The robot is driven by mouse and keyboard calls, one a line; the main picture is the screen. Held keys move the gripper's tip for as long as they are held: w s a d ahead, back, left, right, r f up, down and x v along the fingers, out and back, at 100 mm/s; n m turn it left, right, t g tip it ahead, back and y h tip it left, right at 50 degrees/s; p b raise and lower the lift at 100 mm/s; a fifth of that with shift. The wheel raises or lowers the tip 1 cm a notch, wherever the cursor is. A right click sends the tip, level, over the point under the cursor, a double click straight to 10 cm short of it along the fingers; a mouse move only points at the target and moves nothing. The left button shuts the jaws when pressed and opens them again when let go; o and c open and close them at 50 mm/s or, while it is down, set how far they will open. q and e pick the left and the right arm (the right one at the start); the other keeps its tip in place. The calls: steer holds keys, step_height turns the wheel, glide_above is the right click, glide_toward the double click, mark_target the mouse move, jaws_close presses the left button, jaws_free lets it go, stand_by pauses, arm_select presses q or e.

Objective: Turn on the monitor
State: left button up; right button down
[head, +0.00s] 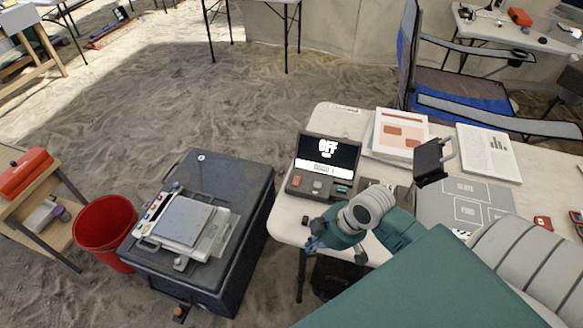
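The monitor (327,160) is a small dark console with a tilted screen on the near left corner of the right table. Its screen reads "OFF" in white above a pale band. Below the screen are a red button (296,181), a grey control and a teal control. My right arm reaches in from the lower right. Its wrist is just in front of the monitor, at the table's edge. My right gripper (314,241) is partly hidden by the wrist and too small to tell its fingers' state. My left gripper is not in view.
Papers (399,133), a grey sorting mat (463,203) and an upright black object (430,163) are on the table, right of the monitor. A dark case (241,186) bearing a flat device (186,221) and a red bucket (104,229) stand to the left. Sandy floor lies beyond.

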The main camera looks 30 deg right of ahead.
mark_target(296, 181)
steer(key=shift+n+t+y, duration=0.4)
steer(key=w+d+r, duration=0.1)
steer(key=d, duration=0.1)
steer(key=w+d+r, duration=0.1)
steer(key=w, duration=0.1)
steer(key=shift+w+d+r, duration=0.15)
steer(key=shift+w+d, duration=0.15)
steer(key=shift+d, duration=0.05)
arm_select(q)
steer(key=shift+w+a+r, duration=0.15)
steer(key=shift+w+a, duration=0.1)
arm_select(e)
steer(key=w+d+r+t+y, duration=0.1)
steer(key=w+d+r+t, duration=0.2)
steer(key=w+d+r, duration=0.7)
steer(key=shift+w+d+r+n, duration=0.2)
steer(key=shift+w+r+n, duration=0.2)
steer(key=shift+r, duration=0.4)
steer(key=shift+f, duration=0.1)
